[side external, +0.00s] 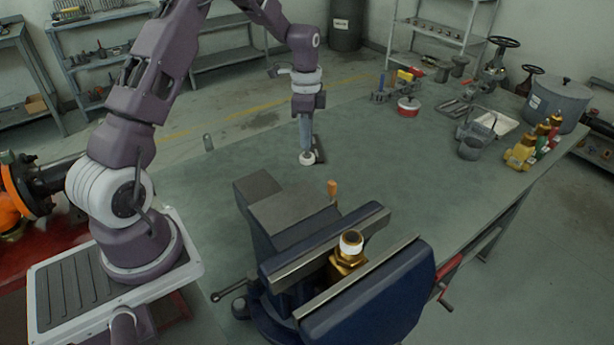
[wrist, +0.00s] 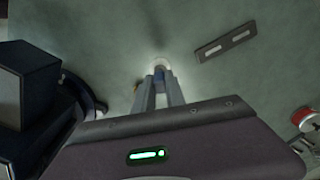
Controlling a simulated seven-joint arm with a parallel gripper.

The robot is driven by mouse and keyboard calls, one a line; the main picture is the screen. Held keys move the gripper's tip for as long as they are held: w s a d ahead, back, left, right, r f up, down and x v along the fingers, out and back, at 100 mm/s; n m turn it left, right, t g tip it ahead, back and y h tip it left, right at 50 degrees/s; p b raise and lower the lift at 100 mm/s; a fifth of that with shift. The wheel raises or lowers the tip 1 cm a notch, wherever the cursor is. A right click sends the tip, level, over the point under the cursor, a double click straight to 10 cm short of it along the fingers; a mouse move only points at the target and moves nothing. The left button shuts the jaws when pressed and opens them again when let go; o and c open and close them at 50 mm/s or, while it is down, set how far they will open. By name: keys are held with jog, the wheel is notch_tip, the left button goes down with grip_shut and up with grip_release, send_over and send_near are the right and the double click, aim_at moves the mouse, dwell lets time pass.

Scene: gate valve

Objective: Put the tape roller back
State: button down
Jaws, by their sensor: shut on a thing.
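The tape roller (side external: 307,158), a small white roll, is at the tips of my gripper (side external: 306,151), low over the far side of the green bench. My gripper points down and is shut on the roller. In the wrist view the pale roller (wrist: 161,64) shows at the ends of the two fingers (wrist: 159,78); part of it is hidden by them. I cannot tell whether it touches the bench top. A brass fitting (side external: 347,261) with a white top stands upright in the vise.
A dark slotted plate (wrist: 225,43) lies beside the roller. The blue vise (side external: 375,290) fills the bench's near side. A red-and-white round container (side external: 408,107), a grey pot (side external: 557,103) and several valve parts stand toward the right. The bench middle is clear.

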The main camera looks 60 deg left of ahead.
aim_at(307, 155)
notch_tip(307, 155, down, 8)
jog(key=shift+r, duration=0.1)
jog(key=c, duration=1.4)
grip_release()
